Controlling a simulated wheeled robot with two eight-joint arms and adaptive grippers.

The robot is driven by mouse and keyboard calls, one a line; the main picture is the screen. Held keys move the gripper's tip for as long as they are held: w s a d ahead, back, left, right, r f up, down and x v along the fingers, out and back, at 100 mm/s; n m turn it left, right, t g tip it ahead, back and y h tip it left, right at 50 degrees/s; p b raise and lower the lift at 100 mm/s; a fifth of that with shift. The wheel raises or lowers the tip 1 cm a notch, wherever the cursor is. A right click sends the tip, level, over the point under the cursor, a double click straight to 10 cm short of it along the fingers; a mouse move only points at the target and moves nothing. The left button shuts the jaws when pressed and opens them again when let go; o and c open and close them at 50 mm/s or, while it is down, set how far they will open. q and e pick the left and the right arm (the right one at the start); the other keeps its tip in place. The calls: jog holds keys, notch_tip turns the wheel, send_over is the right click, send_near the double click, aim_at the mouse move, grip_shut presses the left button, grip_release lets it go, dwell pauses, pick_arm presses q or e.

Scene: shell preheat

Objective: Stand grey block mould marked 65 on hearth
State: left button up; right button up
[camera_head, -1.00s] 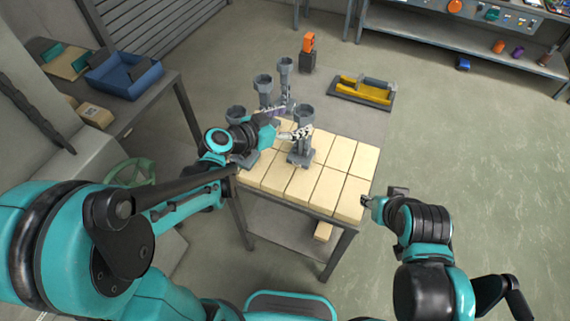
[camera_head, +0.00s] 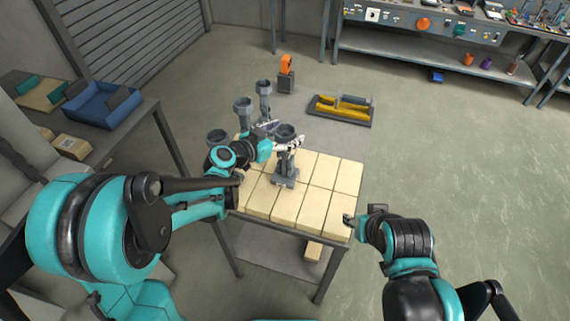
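A grey block mould (camera_head: 286,166) with a cup-shaped top stands upright on the pale brick hearth (camera_head: 315,200). Three similar grey moulds, at the left (camera_head: 216,137), the middle (camera_head: 243,106) and the back (camera_head: 264,90), stand near the hearth's far left. No number is readable on any of them. My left gripper (camera_head: 284,132) is at the upper part of the front mould, its fingers spread apart around it. Contact cannot be made out. My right gripper (camera_head: 356,217) is beside the hearth's right front corner, away from the moulds; its finger gap is unclear.
A yellow and grey tray (camera_head: 341,111) and an orange-topped item (camera_head: 286,72) lie behind the hearth. A blue bin (camera_head: 102,106) sits on the left bench. A shelf with a control panel (camera_head: 420,50) stands at the back. Bricks right and front of the front mould are bare.

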pick_arm(q)
grip_shut()
